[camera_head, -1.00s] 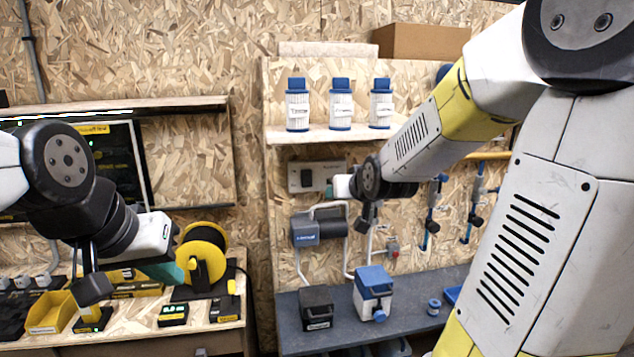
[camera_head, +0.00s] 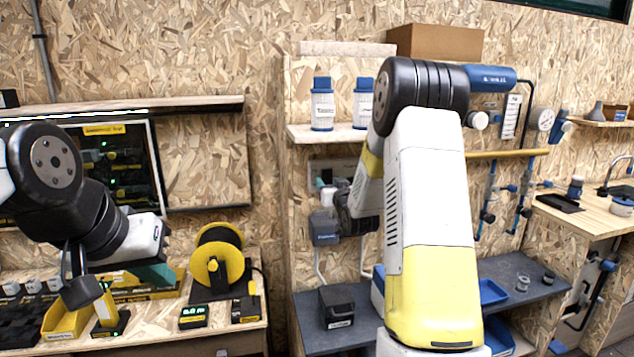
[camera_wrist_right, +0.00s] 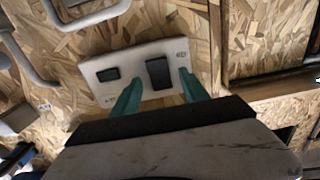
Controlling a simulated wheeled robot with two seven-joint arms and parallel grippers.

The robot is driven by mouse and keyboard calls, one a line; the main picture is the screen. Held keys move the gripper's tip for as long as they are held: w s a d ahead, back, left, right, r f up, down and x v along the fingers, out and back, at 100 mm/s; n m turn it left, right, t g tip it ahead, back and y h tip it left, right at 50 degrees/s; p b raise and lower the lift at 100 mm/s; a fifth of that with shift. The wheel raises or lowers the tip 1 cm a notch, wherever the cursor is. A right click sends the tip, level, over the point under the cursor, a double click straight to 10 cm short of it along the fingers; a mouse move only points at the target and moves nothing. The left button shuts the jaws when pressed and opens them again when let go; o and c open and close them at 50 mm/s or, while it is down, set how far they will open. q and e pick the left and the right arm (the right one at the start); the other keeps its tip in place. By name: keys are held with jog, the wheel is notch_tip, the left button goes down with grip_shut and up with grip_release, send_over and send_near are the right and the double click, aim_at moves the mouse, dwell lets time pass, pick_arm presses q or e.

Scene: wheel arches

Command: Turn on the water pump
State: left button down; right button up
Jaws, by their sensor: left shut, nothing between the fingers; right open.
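A pale switch plate (camera_head: 345,168) is on the wooden wall under the shelf, partly hidden by my right arm. In the right wrist view the plate (camera_wrist_right: 134,88) shows a smaller dark switch (camera_wrist_right: 108,75) and a larger dark rocker (camera_wrist_right: 158,73). My right gripper (camera_wrist_right: 160,80) is open, with its teal fingers on either side of the larger rocker; contact cannot be told. In the head view my right gripper (camera_head: 322,184) is at the plate's lower left. My left gripper (camera_head: 160,274) is shut and empty above the left bench.
A grey-blue device (camera_head: 324,228) with white pipes is on the wall below the plate. A shelf (camera_head: 300,133) with blue-and-white canisters is above it. A yellow reel (camera_head: 218,258) stands on the left bench. A workbench (camera_head: 563,213) is at the right.

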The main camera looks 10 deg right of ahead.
jog(key=shift+w, duration=0.7)
grip_shut()
jog(key=shift+f+t, duration=0.35)
jog(key=shift+t, duration=0.45)
jog(key=shift+f+t, duration=0.1)
jog(key=shift+t, duration=0.8)
